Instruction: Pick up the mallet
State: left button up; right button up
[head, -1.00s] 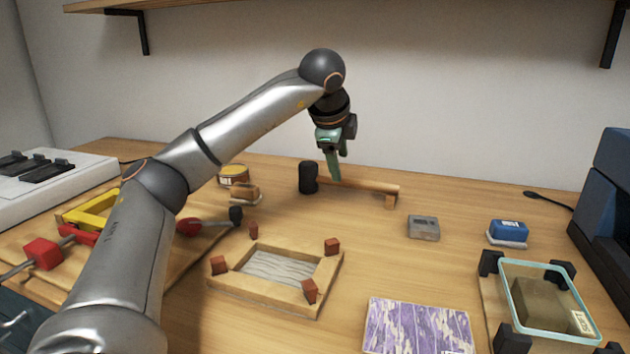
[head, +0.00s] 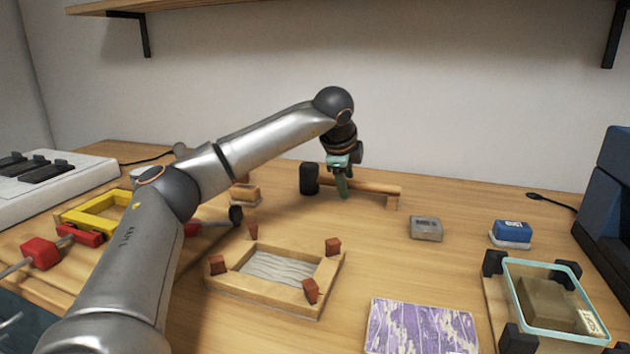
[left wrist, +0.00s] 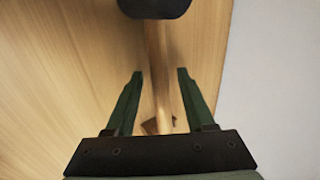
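The mallet has a black head (head: 309,179) and a wooden handle (head: 375,186), and lies near the back of the table. A small wooden block (head: 392,202) is at the handle's far right end. My left gripper (head: 343,193) is down at the handle, just right of the head. In the left wrist view the open green fingers (left wrist: 159,72) stand on either side of the handle (left wrist: 160,85), with gaps showing on both sides. The black head (left wrist: 155,6) is at the top edge there. My right gripper does not show.
A wooden frame with corner blocks (head: 245,291) lies in front. A grey box (head: 425,229), a blue item (head: 511,232) and a purple patterned sheet (head: 420,328) are to the right. A wooden brush-like block (head: 245,193) is left of the mallet. The wall stands close behind.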

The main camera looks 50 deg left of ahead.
pick_arm(q)
grip_shut()
dwell(0.6)
